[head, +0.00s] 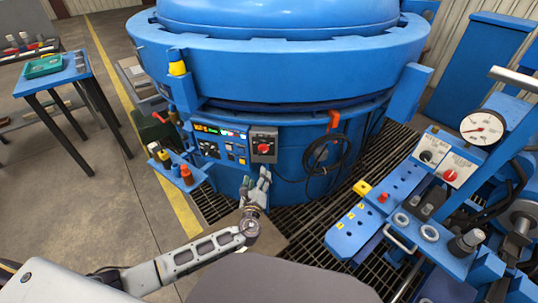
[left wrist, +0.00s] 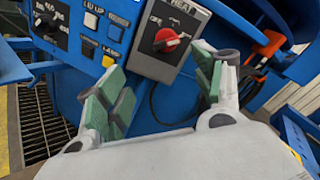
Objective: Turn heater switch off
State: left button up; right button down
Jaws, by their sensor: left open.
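The heater switch is a red knob (left wrist: 167,40) on a grey box whose label reads "HEAT". In the head view the red knob (head: 264,147) shows on the front of the blue furnace, right of the control panel. My left gripper (head: 257,178) is just below the switch box in that view. In the left wrist view my left gripper (left wrist: 155,85) is open and empty, its green-padded fingers spread apart. The red knob lies beyond them, between the finger directions and apart from both. I cannot read the exact switch position. My right gripper is not in view.
The control panel (head: 222,143) with a display and small switches is left of the switch box. A side shelf (head: 178,170) holds bottles. A coiled black cable (head: 328,152) hangs to the right. A blue bench with a gauge (head: 482,128) stands at right.

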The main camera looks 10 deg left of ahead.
pick_arm(q)
jog(key=shift+w+d+r, duration=0.15)
jog(key=shift+d+r, duration=0.2)
jog(key=shift+d, duration=0.05)
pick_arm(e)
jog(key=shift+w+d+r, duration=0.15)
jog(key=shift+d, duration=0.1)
pick_arm(q)
jog(key=shift+w, duration=0.1)
jog(key=b, duration=0.2)
send_near(263, 153)
jog(key=shift+w+a, duration=0.2)
jog(key=shift+w, duration=1)
jog(key=shift+w+a, duration=0.25)
jog(key=shift+w, duration=1)
jog(key=w, duration=0.3)
jog(key=shift+w+a+f, duration=0.1)
jog(key=shift+a, duration=0.2)
jog(key=shift+w+a, duration=0.15)
jog(key=shift+w, duration=0.75)
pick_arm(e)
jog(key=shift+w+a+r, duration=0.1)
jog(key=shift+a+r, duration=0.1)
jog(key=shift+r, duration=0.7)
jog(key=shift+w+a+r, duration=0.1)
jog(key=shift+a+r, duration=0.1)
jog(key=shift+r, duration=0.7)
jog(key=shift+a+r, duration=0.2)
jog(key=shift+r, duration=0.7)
